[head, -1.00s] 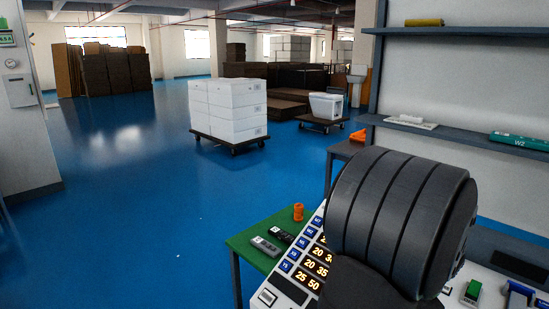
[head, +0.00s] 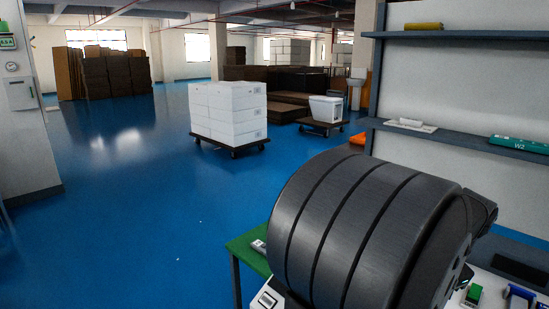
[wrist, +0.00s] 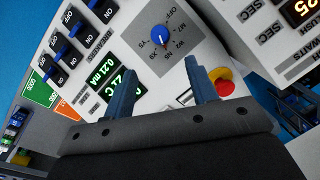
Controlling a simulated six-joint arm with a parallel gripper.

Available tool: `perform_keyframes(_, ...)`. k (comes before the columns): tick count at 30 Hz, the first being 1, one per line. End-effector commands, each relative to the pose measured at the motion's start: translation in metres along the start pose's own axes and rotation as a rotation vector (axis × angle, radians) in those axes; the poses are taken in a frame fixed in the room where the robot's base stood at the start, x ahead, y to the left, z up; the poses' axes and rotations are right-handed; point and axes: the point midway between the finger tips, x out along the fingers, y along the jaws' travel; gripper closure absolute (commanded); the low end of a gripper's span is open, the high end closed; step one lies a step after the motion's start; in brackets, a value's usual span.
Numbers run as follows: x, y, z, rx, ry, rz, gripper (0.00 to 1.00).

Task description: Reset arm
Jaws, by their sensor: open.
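My gripper (wrist: 158,92) shows in the wrist view with its two blue-grey fingers apart and nothing between them. Past the fingers is a white control panel (wrist: 205,62) with a blue rotary knob (wrist: 161,37), lit green displays and a row of breaker switches (wrist: 72,42). A red emergency button (wrist: 222,86) on a yellow base sits just beyond the right finger and is partly hidden by it. In the head view my dark arm fills the lower right and hides most of the panel; the gripper does not show there.
A green bench top (head: 243,242) shows left of my arm. Shelves (head: 450,134) on the right wall hold a teal box (head: 519,143). White boxes (head: 229,112) stand on a dolly on the blue floor. The floor at left is open.

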Motion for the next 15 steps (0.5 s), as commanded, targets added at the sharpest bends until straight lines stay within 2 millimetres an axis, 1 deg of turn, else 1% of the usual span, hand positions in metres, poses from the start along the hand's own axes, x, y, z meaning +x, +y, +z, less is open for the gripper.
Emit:
perform_keyframes(1,-0.011,0.000,-0.001,0.000,0.003,-0.001,0.47)
perform_keyframes(7,-0.051,0.000,-0.001,0.001,0.003,-0.001,0.47)
perform_keyframes(8,-0.047,0.001,0.000,0.001,-0.003,0.001,0.47)
perform_keyframes(9,-0.034,0.001,0.001,0.001,-0.007,0.003,0.47)
perform_keyframes(15,0.007,0.000,0.001,0.000,-0.005,0.002,0.47)
